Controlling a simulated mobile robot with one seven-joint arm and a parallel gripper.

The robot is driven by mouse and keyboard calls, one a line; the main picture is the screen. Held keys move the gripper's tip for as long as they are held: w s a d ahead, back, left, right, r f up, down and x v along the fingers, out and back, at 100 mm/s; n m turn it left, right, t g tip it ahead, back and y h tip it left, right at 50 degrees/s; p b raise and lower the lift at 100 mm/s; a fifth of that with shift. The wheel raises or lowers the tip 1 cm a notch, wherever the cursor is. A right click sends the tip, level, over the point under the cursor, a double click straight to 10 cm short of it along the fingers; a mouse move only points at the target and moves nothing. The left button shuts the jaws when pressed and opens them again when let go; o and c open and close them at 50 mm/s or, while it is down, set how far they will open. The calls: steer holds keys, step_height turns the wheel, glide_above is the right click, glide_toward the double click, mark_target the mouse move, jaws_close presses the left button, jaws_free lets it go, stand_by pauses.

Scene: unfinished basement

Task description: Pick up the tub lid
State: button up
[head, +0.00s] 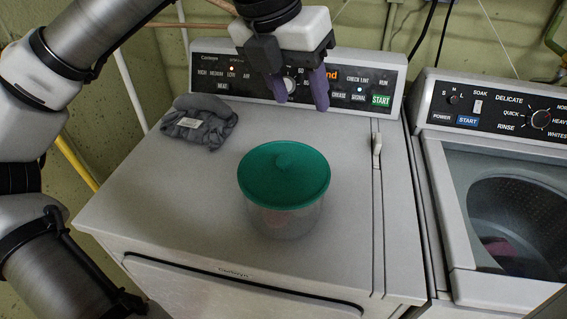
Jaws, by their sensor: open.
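The green tub lid (284,174) is round with a small raised grip at its middle. It sits on top of a clear round tub (285,218), which stands on the dryer top. My gripper (302,100) is open and empty, with its two purple fingers pointing down. It is in the air above and behind the lid in the head view, in front of the dryer's control panel, and apart from the lid. The tub's contents are hard to make out through its wall.
A folded grey cloth (199,124) lies on the dryer top (150,195) to the left of the tub. The dryer's control panel (215,77) rises at the back. A washer (440,190) with an open drum stands to the right. The dryer top around the tub is clear.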

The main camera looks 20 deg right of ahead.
steer(key=w+a+n+y, duration=0.1)
steer(key=w+a+y, duration=0.1)
steer(key=p, duration=0.2)
glide_above(284, 159)
steer(key=shift+t+y, duration=0.3)
steer(key=f, duration=0.9)
steer(key=shift+s+a+f, duration=0.1)
steer(key=shift+s+a, duration=0.25)
steer(key=shift+a, duration=0.05)
steer(key=shift+w+d+f+p, duration=0.2)
steer(key=shift+f+p, duration=0.3)
steer(key=shift+f, duration=0.9)
steer(key=shift+w+d+f+p, duration=0.15)
steer(key=shift+f+p, duration=0.35)
steer(key=shift+f, duration=0.85)
steer(key=shift+s, duration=0.1)
jaws_close()
steer(key=shift+r, duration=0.15)
